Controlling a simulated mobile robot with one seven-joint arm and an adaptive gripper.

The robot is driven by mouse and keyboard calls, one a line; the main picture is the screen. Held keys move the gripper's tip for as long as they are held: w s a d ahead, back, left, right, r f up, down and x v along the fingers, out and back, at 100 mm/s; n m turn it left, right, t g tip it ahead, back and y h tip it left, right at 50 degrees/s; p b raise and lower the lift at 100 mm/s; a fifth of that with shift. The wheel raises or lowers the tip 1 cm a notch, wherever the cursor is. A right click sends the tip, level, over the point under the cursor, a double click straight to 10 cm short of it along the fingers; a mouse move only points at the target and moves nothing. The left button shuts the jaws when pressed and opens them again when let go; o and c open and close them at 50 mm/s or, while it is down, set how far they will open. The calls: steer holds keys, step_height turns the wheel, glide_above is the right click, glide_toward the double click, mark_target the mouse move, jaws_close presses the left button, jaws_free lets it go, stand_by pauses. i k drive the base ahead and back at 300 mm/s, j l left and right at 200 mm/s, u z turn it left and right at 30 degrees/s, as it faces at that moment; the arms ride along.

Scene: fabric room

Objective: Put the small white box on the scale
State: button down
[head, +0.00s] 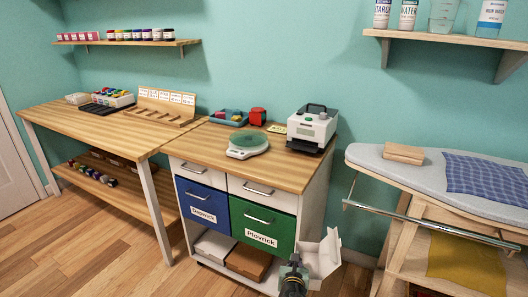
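The scale (247,152), white with a round green top plate, stands on the wooden top of the cabinet in the middle. Nothing lies on its plate. Another white box (214,246) lies on the cabinet's bottom shelf, and a small pale box (77,98) sits on the left table.
The cabinet top (205,150) also holds a white label printer (312,127), a red item (257,116) and a blue tray (229,117). Blue (203,199) and green (262,227) bins fill its front. An ironing board (425,180) stands right. Floor (120,255) at left is open.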

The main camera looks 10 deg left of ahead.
mark_target(242, 138)
steer(key=j+z, duration=0.15)
steer(key=z, duration=0.2)
steer(key=j+z, duration=0.2)
steer(key=z, duration=0.15)
steer(key=j+z, duration=0.15)
steer(key=z, duration=0.15)
steer(key=j+z, duration=0.2)
steer(key=j, duration=0.15)
steer(key=k+j+z, duration=0.15)
steer(key=j, duration=0.15)
steer(key=j+z, duration=0.2)
steer(key=k+j, duration=0.15)
steer(key=j, duration=0.2)
steer(key=k+j+z, duration=0.1)
steer(key=j, duration=0.25)
steer(key=k+j, duration=0.2)
steer(key=j, duration=0.15)
